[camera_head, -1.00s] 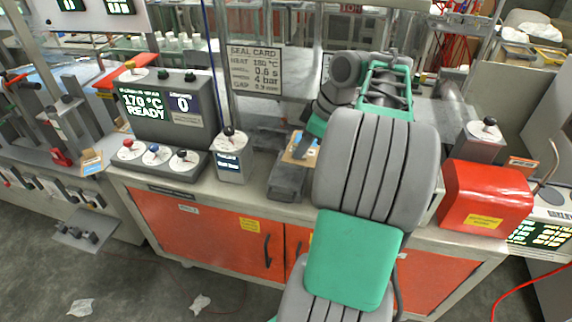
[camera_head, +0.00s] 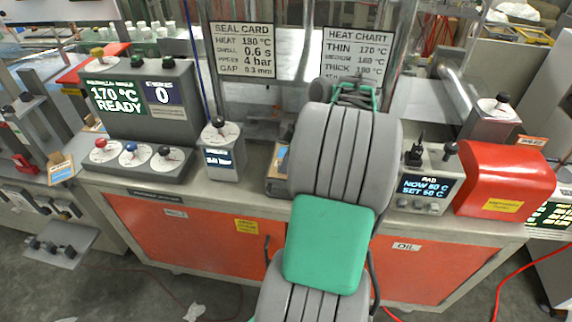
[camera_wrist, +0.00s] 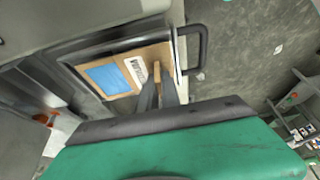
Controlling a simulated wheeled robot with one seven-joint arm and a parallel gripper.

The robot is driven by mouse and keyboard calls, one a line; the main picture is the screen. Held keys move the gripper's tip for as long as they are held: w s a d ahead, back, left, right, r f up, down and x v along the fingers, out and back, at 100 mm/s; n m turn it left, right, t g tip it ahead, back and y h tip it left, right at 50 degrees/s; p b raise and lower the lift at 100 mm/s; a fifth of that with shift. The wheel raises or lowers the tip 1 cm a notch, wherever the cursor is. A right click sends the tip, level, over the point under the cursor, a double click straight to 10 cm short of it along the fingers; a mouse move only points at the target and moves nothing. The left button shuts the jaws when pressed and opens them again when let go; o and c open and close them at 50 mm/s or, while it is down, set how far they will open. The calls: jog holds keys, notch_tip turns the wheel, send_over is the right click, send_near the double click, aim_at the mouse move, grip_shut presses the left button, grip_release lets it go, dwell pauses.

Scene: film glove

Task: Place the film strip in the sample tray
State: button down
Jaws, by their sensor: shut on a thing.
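In the wrist view my gripper (camera_wrist: 160,92) is shut on a narrow tan piece (camera_wrist: 157,68), which I take to be the film strip, though only a small part shows. Just beyond and to the left of the fingertips is a tan card with a blue patch (camera_wrist: 108,77) and a printed label, inside a dark-rimmed tray (camera_wrist: 88,52). I cannot tell whether the held piece touches the card or tray. In the head view my arm hides the gripper and most of that spot; a bit of the card (camera_head: 281,156) shows left of my arm.
A grey control unit (camera_head: 140,105) reading 170 °C stands left, with a knobbed box (camera_head: 221,150) beside it. Right of my arm are a pad controller (camera_head: 428,180) and a red-covered machine (camera_head: 505,178). A black handle loop (camera_wrist: 203,48) is close right of the fingertips.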

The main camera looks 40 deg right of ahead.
jog(key=shift+f, duration=0.15)
jog(key=shift+f, duration=0.15)
jog(key=c, duration=1.6)
grip_release()
jog(key=shift+o, duration=0.2)
